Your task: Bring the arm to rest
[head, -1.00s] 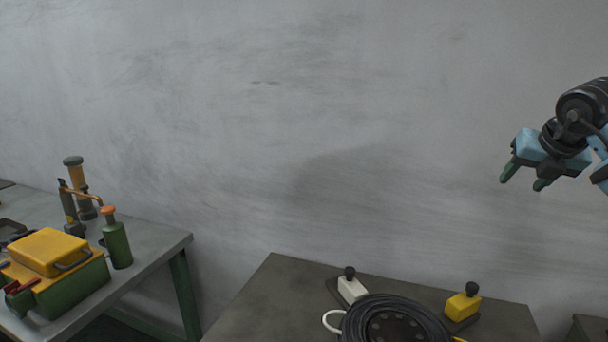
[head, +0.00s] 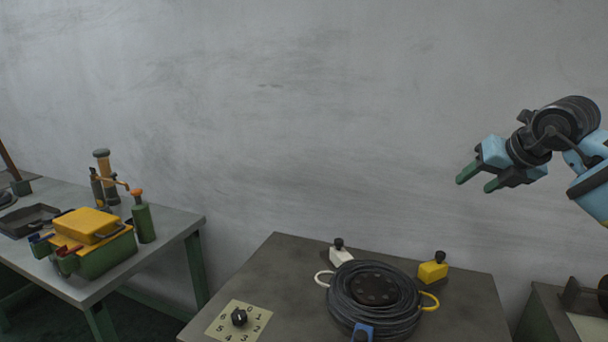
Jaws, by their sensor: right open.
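My right arm (head: 560,135) comes in from the right edge of the head view, raised in front of the grey wall. My right gripper (head: 474,180) is open and empty, its two green fingers apart and pointing left and slightly down. It hangs above and to the right of the dark table, touching nothing. My left gripper is not in view.
The dark table (head: 255,275) holds a black cable coil (head: 345,300), a white block (head: 340,256), a yellow block (head: 433,271) and a numbered dial plate (head: 220,322). A left bench (head: 180,232) carries a green-yellow toolbox (head: 100,255) and a green bottle (head: 143,222). Another surface (head: 540,315) stands lower right.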

